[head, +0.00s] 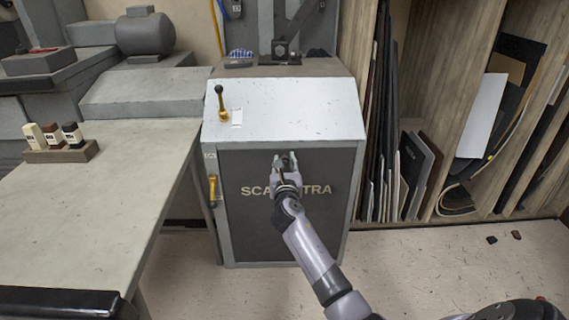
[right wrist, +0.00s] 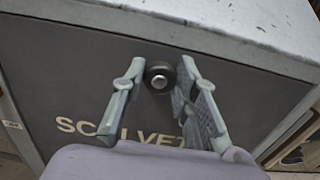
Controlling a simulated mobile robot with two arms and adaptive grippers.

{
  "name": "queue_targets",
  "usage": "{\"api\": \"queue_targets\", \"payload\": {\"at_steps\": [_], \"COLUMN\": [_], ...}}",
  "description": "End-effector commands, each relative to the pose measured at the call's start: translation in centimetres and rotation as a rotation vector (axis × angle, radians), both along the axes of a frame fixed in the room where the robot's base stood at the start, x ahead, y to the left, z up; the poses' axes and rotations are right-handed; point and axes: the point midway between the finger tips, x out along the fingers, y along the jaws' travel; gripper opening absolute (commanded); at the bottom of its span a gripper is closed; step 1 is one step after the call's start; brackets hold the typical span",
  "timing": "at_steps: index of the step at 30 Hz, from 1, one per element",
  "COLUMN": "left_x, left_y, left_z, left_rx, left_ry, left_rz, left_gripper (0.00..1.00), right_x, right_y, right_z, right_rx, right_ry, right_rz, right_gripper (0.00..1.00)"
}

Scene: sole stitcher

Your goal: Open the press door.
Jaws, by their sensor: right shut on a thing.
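The press (head: 292,95) is a grey cabinet with a sloped light top. Its door (head: 245,225) is a dark front panel with pale lettering, and it looks closed, flush in its frame. The door also fills much of the right wrist view (right wrist: 60,80). A round black knob with a metal centre (right wrist: 159,77) sits near the door's top edge. My right gripper (head: 286,160) is at the upper middle of the door, its fingers (right wrist: 160,80) on either side of the knob, shut on it. In the head view the gripper hides the knob and part of the lettering. My left gripper is out of view.
A yellow-handled lever (head: 212,190) is at the press's left edge; another lever (head: 221,101) stands on its top. A workbench (head: 95,190) with small bottles (head: 53,135) is at left. Shelves of sheets (head: 490,115) are at right. Floor right of my arm is mostly clear.

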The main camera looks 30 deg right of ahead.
Motion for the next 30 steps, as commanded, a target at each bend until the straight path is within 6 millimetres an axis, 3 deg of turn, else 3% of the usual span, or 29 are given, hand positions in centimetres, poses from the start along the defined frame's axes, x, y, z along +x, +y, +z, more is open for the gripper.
{"api": "queue_targets", "payload": {"at_steps": [10,30], "left_x": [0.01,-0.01], "left_y": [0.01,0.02], "left_z": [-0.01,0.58], "left_rx": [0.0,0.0], "left_ry": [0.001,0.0], "left_rz": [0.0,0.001], "left_gripper": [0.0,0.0], "right_x": [-0.02,-0.44], "right_y": [0.01,0.18], "right_z": [-0.04,0.05], "right_rx": [0.001,-0.001], "right_ry": [0.001,0.002], "right_rz": [0.0,0.019], "right_gripper": [0.0,0.0]}}
